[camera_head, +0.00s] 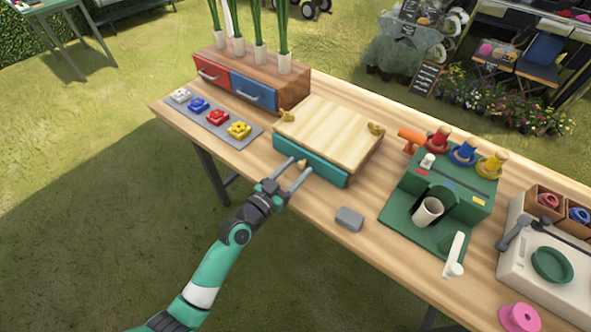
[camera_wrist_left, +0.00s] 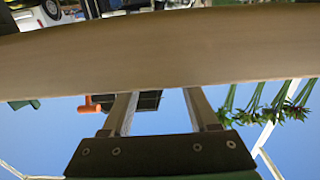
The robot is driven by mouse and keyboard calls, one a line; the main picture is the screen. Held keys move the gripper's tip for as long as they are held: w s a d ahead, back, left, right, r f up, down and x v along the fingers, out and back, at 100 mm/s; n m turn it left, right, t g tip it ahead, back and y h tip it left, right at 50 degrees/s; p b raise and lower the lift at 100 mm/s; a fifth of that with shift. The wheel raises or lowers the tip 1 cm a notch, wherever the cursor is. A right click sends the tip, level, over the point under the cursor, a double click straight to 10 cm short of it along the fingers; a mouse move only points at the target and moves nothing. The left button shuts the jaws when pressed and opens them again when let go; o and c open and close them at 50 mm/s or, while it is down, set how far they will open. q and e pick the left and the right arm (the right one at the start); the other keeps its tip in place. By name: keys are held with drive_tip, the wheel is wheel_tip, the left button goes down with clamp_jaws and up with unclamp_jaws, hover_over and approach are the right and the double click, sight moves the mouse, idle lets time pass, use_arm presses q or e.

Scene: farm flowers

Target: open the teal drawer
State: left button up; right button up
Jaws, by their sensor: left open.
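The teal drawer (camera_head: 320,170) is the front of a pale wooden box (camera_head: 325,130) on the table, and it looks shut. A small brass knob (camera_head: 302,163) sits on its front. My left gripper (camera_head: 300,166) is open at the drawer front, its two fingers pointing at the drawer on either side of the knob. Whether the fingers touch the knob I cannot tell. In the left wrist view the fingers (camera_wrist_left: 162,94) are spread apart, with a dark shape between them and a wooden band above. My right gripper is not in view.
A flower holder with red and blue drawers (camera_head: 253,91) stands behind. A grey tray of coloured flowers (camera_head: 214,118) lies left. A grey block (camera_head: 349,219) lies right of the gripper. A green machine (camera_head: 440,200) stands further right. Bare tabletop lies before the box.

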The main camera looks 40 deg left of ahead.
use_arm(q)
drive_tip(key=shift+c, duration=0.2)
clamp_jaws()
idle(1.2)
